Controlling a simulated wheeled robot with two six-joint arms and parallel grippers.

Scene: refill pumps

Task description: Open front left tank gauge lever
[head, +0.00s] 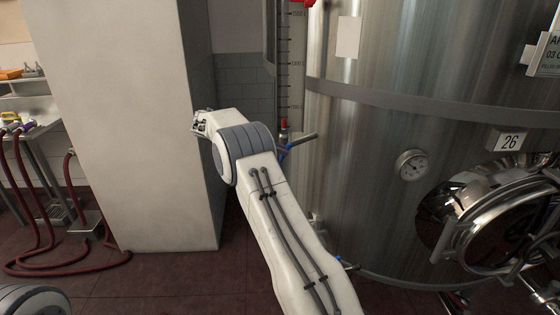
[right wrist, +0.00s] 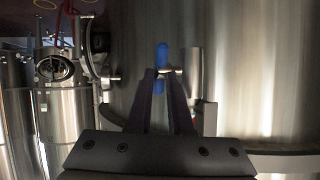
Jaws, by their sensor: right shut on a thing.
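The steel tank (head: 360,140) stands at the right in the head view. Its upright level gauge (head: 291,60) runs along its left edge, with a printed litre scale. A blue part (head: 290,148) shows by a grey rod low on the gauge, partly behind my right arm. My left gripper is out of view.
A white pillar (head: 120,120) stands left of my right arm. Red hoses (head: 35,225) lie at the left by a table. Floor shows between pillar and tank.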

